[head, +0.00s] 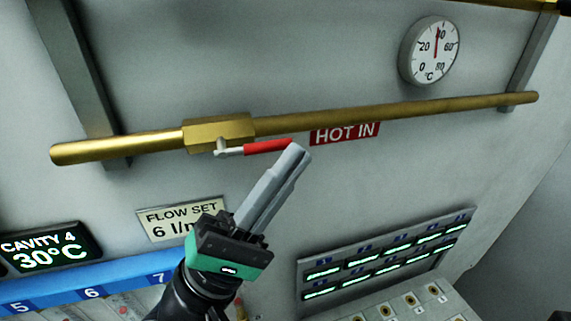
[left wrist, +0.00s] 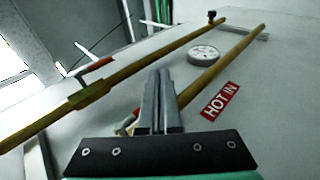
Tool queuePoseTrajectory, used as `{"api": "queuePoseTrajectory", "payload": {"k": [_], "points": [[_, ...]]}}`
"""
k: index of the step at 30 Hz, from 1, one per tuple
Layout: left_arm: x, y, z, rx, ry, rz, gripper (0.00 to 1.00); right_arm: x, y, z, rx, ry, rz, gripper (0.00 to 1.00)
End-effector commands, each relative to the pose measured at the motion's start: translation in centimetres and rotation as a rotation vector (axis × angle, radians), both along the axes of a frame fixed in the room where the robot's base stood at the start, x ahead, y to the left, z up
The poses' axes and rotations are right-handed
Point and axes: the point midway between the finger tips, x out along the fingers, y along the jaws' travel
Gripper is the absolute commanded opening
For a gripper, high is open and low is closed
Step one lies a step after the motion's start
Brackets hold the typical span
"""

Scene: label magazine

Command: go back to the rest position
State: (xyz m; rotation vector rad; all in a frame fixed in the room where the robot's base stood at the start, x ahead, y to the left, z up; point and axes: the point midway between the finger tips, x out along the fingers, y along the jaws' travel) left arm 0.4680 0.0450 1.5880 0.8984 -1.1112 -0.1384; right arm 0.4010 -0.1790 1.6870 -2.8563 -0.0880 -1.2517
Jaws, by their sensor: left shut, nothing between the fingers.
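My left gripper (head: 297,153) is shut and empty. In the head view its fingertips are at the right end of a red valve handle (head: 268,146), which lies nearly along the brass pipe (head: 375,111); I cannot tell whether they touch. The handle joins a brass valve body (head: 219,131) by a grey stem. In the left wrist view the shut fingers (left wrist: 160,75) point up the wall, and they hide most of that handle. My right gripper is not in view.
A red HOT IN label (head: 345,132) and a round temperature gauge (head: 430,50) are on the wall. Below are a FLOW SET plate (head: 181,218), a CAVITY 4 display (head: 44,247) and a panel of lit readouts (head: 388,254). A second brass pipe (left wrist: 150,60) shows in the wrist view.

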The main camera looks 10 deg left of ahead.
Motion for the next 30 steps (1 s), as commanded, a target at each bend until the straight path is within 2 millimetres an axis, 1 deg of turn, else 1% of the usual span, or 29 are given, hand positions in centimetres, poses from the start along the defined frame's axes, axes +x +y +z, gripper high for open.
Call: {"api": "queuePoseTrajectory", "payload": {"k": [2, 3, 5, 6, 8, 9, 11, 12, 14, 15, 17, 18, 20, 21, 22, 24, 26, 27, 30], "points": [[0.0, 0.3, 0.3, -0.001, -0.005, 0.006, 0.00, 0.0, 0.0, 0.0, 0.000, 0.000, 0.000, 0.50], [-0.1, 0.5, 0.8, -0.002, -0.018, 0.011, 0.00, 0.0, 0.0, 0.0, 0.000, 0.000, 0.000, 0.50], [-1.1, 1.1, 2.4, 0.003, -0.067, 0.036, 0.00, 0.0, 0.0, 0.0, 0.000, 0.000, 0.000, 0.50], [-2.1, 1.6, 3.9, 0.033, -0.126, 0.098, 0.00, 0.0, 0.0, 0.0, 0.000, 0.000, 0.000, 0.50], [-3.4, 2.0, 5.6, 0.124, -0.231, 0.251, 0.00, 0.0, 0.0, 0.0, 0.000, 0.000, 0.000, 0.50], [-4.2, 2.4, 6.6, 0.205, -0.310, 0.390, 0.00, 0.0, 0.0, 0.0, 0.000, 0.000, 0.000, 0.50], [-5.1, 3.4, 7.9, 0.338, -0.427, 0.633, 0.00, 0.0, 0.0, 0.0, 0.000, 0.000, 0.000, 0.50], [-5.6, 4.2, 8.6, 0.427, -0.492, 0.801, 0.00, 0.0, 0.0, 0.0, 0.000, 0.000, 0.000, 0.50], [-6.2, 5.7, 9.5, 0.555, -0.566, 1.046, 0.00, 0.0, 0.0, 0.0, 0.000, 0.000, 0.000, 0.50], [-6.6, 6.8, 10.0, 0.638, -0.599, 1.203, 0.00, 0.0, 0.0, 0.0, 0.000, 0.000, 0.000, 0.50], [-7.1, 8.7, 10.5, 0.763, -0.627, 1.429, 0.00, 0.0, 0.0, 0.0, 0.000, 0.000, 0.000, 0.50], [-7.4, 10.0, 10.7, 0.851, -0.631, 1.573, 0.00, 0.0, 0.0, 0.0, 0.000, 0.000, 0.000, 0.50], [-7.6, 12.1, 10.6, 1.006, -0.613, 1.778, 0.00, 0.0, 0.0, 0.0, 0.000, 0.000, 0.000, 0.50], [-7.3, 13.5, 10.2, 1.139, -0.592, 1.900, 0.00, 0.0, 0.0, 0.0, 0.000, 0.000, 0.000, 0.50], [-6.8, 13.7, 9.9, 1.229, -0.598, 1.944, 0.00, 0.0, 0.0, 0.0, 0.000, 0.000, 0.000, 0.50], [-6.8, 13.5, 14.4, 1.232, -0.613, 1.947, 0.00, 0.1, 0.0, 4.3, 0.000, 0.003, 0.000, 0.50], [-6.8, 13.5, 16.6, 1.231, -0.612, 1.944, 0.00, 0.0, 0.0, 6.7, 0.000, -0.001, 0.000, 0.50], [-6.8, 13.5, 18.0, 1.230, -0.612, 1.943, 0.00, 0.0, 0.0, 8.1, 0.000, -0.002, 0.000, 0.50], [-6.7, 13.5, 21.3, 1.229, -0.612, 1.942, 0.00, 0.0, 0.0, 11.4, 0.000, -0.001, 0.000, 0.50]]}}
